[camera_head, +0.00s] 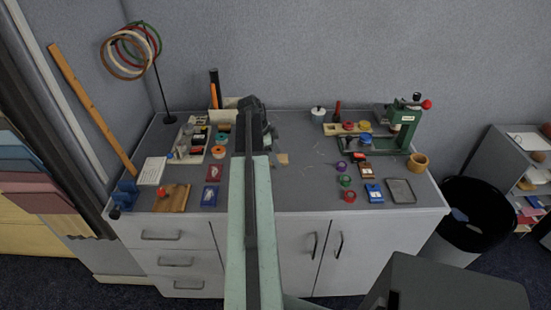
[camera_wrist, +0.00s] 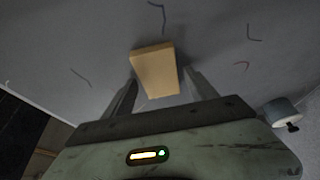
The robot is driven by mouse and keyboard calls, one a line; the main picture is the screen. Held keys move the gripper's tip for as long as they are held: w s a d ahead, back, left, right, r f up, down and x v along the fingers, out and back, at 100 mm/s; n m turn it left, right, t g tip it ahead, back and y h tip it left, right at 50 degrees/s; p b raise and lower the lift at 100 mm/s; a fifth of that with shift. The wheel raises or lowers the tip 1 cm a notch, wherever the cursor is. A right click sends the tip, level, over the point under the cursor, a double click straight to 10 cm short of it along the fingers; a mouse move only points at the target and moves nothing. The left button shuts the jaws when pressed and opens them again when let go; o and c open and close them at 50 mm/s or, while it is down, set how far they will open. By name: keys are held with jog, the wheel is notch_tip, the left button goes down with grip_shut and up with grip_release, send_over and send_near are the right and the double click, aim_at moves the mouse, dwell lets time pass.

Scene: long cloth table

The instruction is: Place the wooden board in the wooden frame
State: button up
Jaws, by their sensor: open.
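A small tan wooden board (camera_wrist: 155,68) lies on the grey worktop, ahead of and partly between my fingers in the wrist view. My gripper (camera_wrist: 163,84) is open, with a finger towards each side of the board. I see no clear grip on it, and contact cannot be told. In the head view a small tan piece (camera_head: 282,159), apparently this board, lies just right of my gripper (camera_head: 252,112), whose fingertips are hidden there. A brown wooden board (camera_head: 171,198) with a red item lies at the front left. I cannot clearly identify the wooden frame.
Small tools and spools (camera_head: 200,140) stand left of my arm. A green press (camera_head: 405,122), a wooden rack (camera_head: 347,129), a wooden cup (camera_head: 418,162) and a grey tray (camera_head: 399,190) are on the right. The worktop right of the tan piece is mostly clear.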

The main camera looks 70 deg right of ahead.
jog(key=shift+r+p, duration=0.45)
jog(key=p+v, duration=1)
jog(key=v, duration=0.1)
jog(key=shift+r, duration=0.15)
jog(key=shift+w+a, duration=0.1)
jog(key=shift+w, duration=0.05)
